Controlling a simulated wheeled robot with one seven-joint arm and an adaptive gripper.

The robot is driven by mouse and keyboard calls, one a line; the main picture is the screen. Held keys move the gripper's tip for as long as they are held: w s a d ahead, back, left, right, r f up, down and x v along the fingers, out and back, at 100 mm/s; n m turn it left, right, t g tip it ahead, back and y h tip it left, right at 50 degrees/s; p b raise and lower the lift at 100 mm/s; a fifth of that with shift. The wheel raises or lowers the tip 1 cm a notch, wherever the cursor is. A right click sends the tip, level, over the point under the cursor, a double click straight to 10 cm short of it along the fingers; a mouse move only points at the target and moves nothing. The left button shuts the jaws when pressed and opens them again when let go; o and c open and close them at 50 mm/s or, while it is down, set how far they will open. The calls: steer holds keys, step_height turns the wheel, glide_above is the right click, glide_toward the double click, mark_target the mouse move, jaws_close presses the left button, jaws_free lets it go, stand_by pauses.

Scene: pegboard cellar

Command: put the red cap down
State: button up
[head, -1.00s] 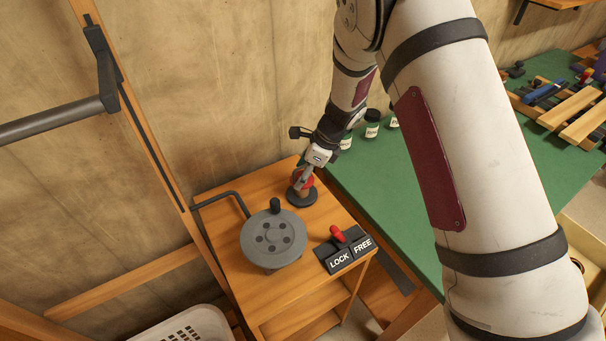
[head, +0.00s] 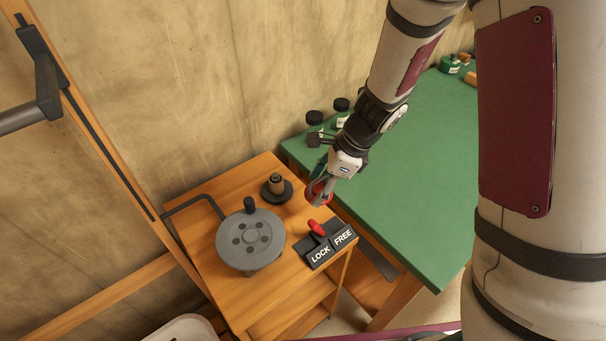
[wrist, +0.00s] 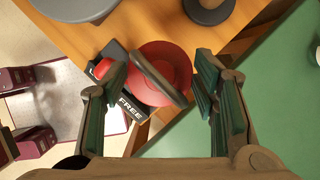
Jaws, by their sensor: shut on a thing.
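The red cap (head: 318,190) is held by my gripper (head: 322,186) over the right side of the wooden stand. In the wrist view the cap (wrist: 178,58) is a round red disc with a dark ridge across it, between my two fingers (wrist: 162,80). In the head view my fingers partly hide it. A brown post on a dark round base (head: 277,188) stands bare on the stand, left of my gripper.
The wooden stand (head: 202,258) also bears a grey crank wheel (head: 250,240) and a LOCK/FREE plate with a red lever (head: 317,228). The green table (head: 410,180) at right is largely clear; dark-lidded jars (head: 314,122) stand at its back edge.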

steer(key=shift+s+d, duration=0.3)
steer(key=shift+d, duration=0.1)
steer(key=s+d+f+b, duration=0.1)
steer(key=s+d+f, duration=0.15)
steer(key=d, duration=0.35)
steer(key=s+d+f+b, duration=0.2)
steer(key=d+f, duration=0.2)
steer(key=d, duration=0.2)
steer(key=p, duration=0.1)
glide_above(354, 187)
steer(key=d, duration=0.2)
steer(key=shift+s+a+f, duration=0.2)
steer(key=shift+a+f, duration=0.05)
steer(key=shift+f, duration=0.25)
steer(key=shift+w+f+p, duration=0.15)
steer(key=shift+f+p, duration=0.2)
steer(key=shift+f, duration=1.4)
steer(key=shift+f, duration=0.1)
steer(key=o, duration=0.9)
steer(key=shift+o, duration=0.2)
